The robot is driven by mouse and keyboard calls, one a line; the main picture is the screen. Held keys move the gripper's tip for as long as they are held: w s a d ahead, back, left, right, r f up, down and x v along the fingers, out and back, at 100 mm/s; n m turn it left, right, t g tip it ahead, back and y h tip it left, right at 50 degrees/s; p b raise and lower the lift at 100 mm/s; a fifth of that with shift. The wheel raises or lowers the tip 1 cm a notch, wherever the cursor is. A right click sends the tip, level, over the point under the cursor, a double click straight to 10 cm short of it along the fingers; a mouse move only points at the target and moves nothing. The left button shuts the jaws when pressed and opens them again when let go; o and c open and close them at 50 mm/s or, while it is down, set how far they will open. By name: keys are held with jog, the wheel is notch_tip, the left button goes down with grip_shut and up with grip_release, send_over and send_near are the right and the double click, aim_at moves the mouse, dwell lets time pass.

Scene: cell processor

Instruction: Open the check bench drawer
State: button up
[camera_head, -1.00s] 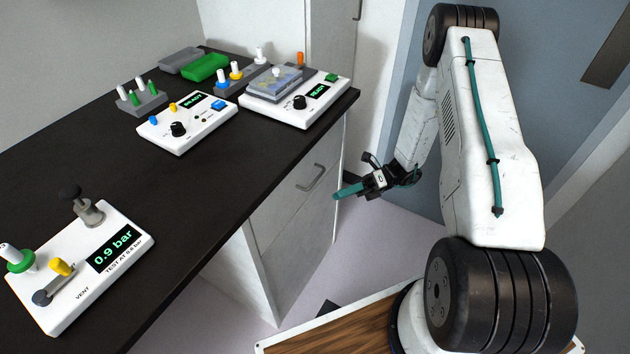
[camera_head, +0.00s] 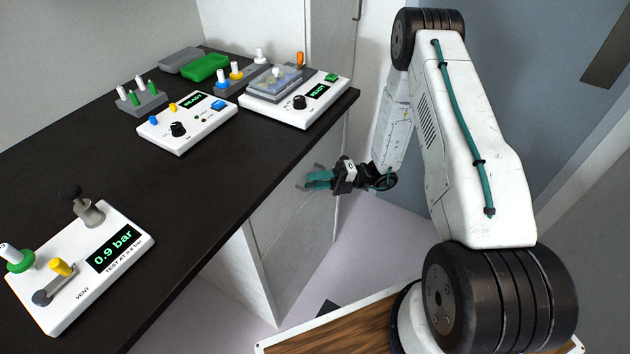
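The check bench drawer is in the white cabinet front (camera_head: 283,222) under the dark bench top, and its front looks flush with the cabinet. Its grey bar handle (camera_head: 301,188) is partly covered by my gripper. My gripper (camera_head: 318,180), with two teal fingers, reaches the handle from the right. The fingers look spread apart, one above the other, and overlap the handle's middle. Whether they touch the bar cannot be told.
The dark bench top (camera_head: 200,200) carries a pressure tester (camera_head: 85,262) reading 0.9 bar, two white instruments (camera_head: 187,125) (camera_head: 297,101), a green tray (camera_head: 205,68) and small racks. The bench edge runs above and left of my gripper.

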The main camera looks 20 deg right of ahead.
jog(key=shift+a, duration=0.2)
grip_shut()
